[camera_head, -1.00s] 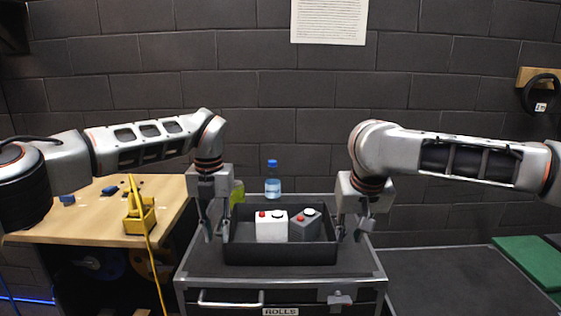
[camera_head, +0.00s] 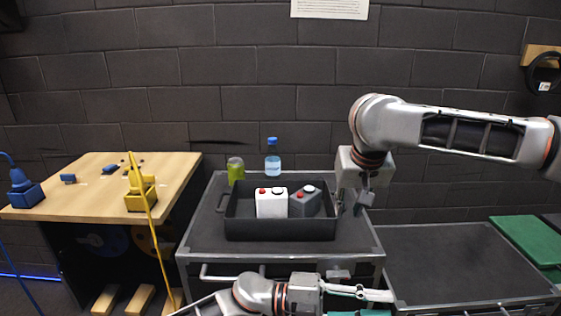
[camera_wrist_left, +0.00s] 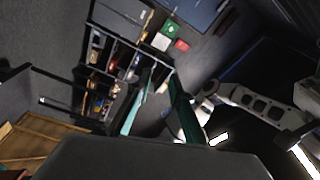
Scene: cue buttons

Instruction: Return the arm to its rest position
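My left gripper (camera_head: 388,304) is low at the bottom of the head view, in front of the cart, pointing right. Its two teal-padded fingers stand apart with nothing between them, as the left wrist view (camera_wrist_left: 160,80) also shows. My right gripper (camera_head: 352,210) hangs fingers down at the right end of the black tray (camera_head: 280,230), with its fingers apart and nothing seen between them. In the tray stand a white button box (camera_head: 271,206) with a red and a black button, and a dark grey button box (camera_head: 306,206) with a red and a white button.
The tray sits on a dark cart top (camera_head: 205,240). A blue-capped bottle (camera_head: 272,160) and a green jar (camera_head: 236,170) stand behind it. A wooden table (camera_head: 100,205) at left carries blue and yellow items. A lower dark surface (camera_head: 450,265) lies at right.

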